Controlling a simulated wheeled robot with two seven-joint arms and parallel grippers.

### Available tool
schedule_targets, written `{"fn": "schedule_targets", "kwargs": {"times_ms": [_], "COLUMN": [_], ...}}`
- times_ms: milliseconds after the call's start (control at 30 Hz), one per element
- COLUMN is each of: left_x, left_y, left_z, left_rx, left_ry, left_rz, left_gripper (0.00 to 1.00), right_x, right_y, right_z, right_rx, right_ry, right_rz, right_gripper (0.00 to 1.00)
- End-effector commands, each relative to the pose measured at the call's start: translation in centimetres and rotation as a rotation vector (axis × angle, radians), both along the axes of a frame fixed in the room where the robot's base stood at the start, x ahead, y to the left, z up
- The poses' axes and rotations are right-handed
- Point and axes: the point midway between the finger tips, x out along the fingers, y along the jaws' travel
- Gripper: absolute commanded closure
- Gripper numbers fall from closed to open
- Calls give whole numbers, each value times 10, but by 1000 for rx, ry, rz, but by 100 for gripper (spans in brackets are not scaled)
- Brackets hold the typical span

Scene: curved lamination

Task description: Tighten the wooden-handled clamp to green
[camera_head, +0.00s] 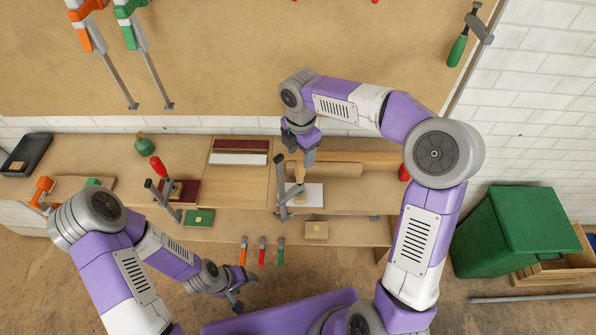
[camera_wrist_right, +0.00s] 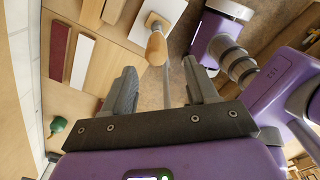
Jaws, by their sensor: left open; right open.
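The wooden-handled clamp has a tan handle (camera_head: 300,172) and a grey metal bar (camera_head: 281,203). It stands at the front edge of the bench beside a white plate (camera_head: 311,195). My right gripper (camera_head: 300,154) is just above the handle, pointing down, with its fingers apart. In the right wrist view, the wooden handle (camera_wrist_right: 156,47) shows beyond the open fingertips (camera_wrist_right: 162,75), roughly between them and not gripped. No green mark can be made out on this clamp. My left gripper (camera_head: 239,289) is open and empty, low in front of the bench.
A red-handled clamp (camera_head: 158,167) stands to the left on the bench. Orange, red and green handles (camera_head: 262,251) hang along the front edge. A wooden roller-shaped piece (camera_head: 335,170) lies behind the white plate. A green bin (camera_head: 517,230) stands on the floor at right.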

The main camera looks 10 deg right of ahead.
Motion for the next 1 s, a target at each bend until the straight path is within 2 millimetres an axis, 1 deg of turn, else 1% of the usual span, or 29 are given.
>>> {"fn": "schedule_targets", "kwargs": {"times_ms": [33, 100, 267, 500, 633, 800, 1000], "left_x": [0, 1, 1, 1, 1, 1, 1], "left_y": [0, 0, 0, 0, 0, 0, 0], "left_z": [-11, -16, -18, -23, -25, -26, -26], "left_rx": [0, 0, 0, 0, 0, 0, 0], "left_ry": [-1, -1, -1, -1, -1, -1, -1], "left_rz": [0, 0, 0, 0, 0, 0, 0], "left_gripper": [36, 36, 36, 36, 36, 36, 36], "right_x": [0, 0, 0, -1, -1, -1, 0], "right_y": [0, 0, 0, 0, 0, 0, 0], "right_z": [-11, -16, -28, -65, -82, -91, -92], "right_rx": [0, 0, 1, 1, 1, 1, 1], "right_ry": [0, 1, 4, 4, 4, 0, 0], "right_rz": [0, -1, -1, 0, -1, -1, -1], "right_gripper": [42, 42, 42, 42, 42, 42, 42]}}
